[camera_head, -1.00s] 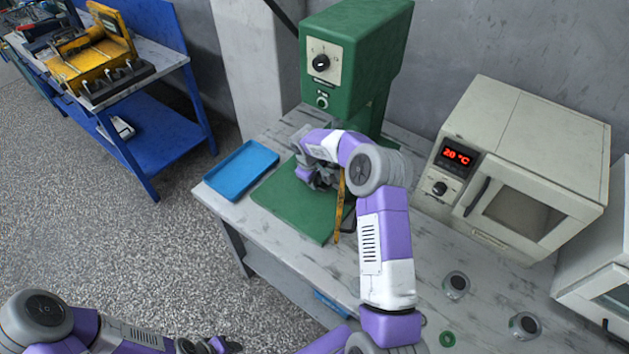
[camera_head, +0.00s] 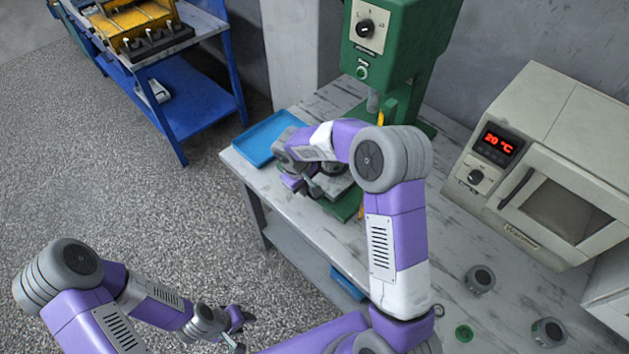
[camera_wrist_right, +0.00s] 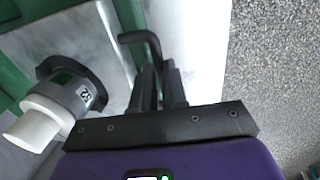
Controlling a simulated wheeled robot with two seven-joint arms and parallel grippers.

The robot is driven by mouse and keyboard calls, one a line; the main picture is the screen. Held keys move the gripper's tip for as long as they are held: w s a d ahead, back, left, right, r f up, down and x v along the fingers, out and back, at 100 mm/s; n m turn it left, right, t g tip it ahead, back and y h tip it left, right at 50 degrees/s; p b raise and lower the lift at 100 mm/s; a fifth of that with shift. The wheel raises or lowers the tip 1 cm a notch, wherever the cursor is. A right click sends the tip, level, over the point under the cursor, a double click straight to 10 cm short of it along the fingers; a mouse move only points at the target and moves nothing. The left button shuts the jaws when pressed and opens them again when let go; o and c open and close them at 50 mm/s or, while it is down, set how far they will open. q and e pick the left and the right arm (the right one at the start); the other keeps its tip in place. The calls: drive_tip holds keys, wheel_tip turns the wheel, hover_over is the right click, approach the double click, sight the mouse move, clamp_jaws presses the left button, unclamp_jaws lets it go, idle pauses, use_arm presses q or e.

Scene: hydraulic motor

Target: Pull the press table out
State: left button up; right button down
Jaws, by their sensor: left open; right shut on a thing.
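The green press (camera_head: 405,35) stands at the back of the workbench. Its press table, a grey metal plate (camera_head: 333,187), shows in front of the press column, partly hidden by my right arm. In the right wrist view the plate (camera_wrist_right: 100,30) has a dark bent handle (camera_wrist_right: 138,38) at its edge and bears a grey, labelled cylindrical part (camera_wrist_right: 72,94) with a white end. My right gripper (camera_wrist_right: 160,85) is shut on the handle; the head view mostly hides this grip. My left gripper (camera_head: 238,326) is open and empty, low in front of the bench.
A blue tray (camera_head: 262,141) lies left of the press. A beige warmer (camera_head: 545,165) reading 20 °C stands on the right. Small round parts (camera_head: 480,279) and a green ring (camera_head: 464,333) lie at front right. Open floor lies left of the bench.

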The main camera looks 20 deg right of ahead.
drive_tip(key=shift+s+a, duration=0.2)
drive_tip(key=shift+a, duration=0.2)
drive_tip(key=c, duration=1.2)
unclamp_jaws()
drive_tip(key=shift+o, duration=0.2)
wheel_tip(320, 180, up, 8)
drive_tip(key=a+p, duration=0.1)
drive_tip(key=shift+s+a+f, duration=0.15)
drive_tip(key=shift+s+f, duration=0.05)
drive_tip(key=shift+f, duration=0.05)
